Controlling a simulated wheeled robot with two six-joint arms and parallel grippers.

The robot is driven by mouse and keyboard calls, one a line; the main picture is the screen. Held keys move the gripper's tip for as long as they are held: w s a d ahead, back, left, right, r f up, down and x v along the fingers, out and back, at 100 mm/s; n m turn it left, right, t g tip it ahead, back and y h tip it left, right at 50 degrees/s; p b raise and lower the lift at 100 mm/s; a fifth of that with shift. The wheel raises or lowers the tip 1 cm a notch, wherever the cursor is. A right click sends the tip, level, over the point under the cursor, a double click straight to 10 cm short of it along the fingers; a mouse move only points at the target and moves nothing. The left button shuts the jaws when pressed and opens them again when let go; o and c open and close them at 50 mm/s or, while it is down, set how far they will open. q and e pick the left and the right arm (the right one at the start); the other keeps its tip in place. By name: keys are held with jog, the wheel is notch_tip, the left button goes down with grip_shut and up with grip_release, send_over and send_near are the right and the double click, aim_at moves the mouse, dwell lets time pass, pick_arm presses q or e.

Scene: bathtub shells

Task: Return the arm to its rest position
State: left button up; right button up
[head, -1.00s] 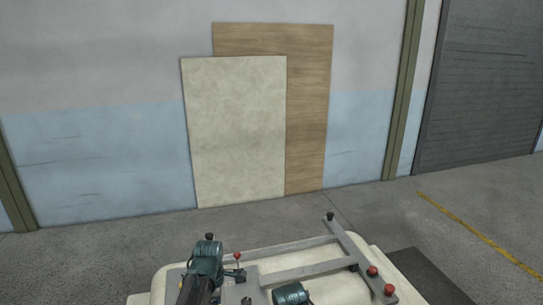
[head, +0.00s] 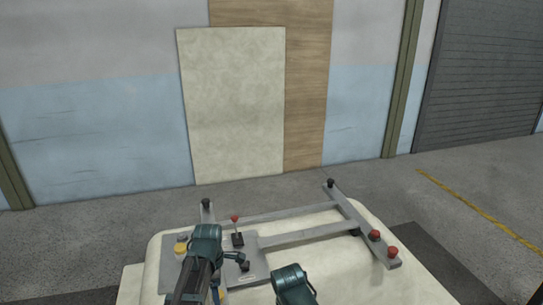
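A cream tub shell (head: 157,262) lies bottom up below me, with a grey metal frame (head: 308,233) on top. My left arm comes in at the bottom over the shell's left part and ends in view at a teal joint. A small teal part beside that joint looks like my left gripper (head: 236,256). It is over the grey plate (head: 272,262), but its fingers are too small to read. Of my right arm only a teal joint shows at the bottom centre. My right gripper is not in view.
On the frame are red knobs (head: 392,252), a black knob (head: 330,183) and a red-topped lever (head: 236,229). Yellow parts (head: 181,244) sit at its left. A cream panel (head: 232,105) and a wooden panel (head: 308,90) lean on the wall. Floor on the right is clear.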

pick_arm(q)
jog(key=shift+r, duration=0.1)
notch_tip(320, 180, up, 13)
jog(key=p, duration=1.4)
notch_tip(320, 180, down, 14)
jog(key=b, duration=1.5)
jog(key=shift+r+n+p, duration=0.2)
jog(key=shift+n+p, duration=0.1)
jog(key=shift+n, duration=0.1)
notch_tip(320, 180, up, 8)
jog(key=p, duration=0.8)
jog(key=shift+s, duration=0.1)
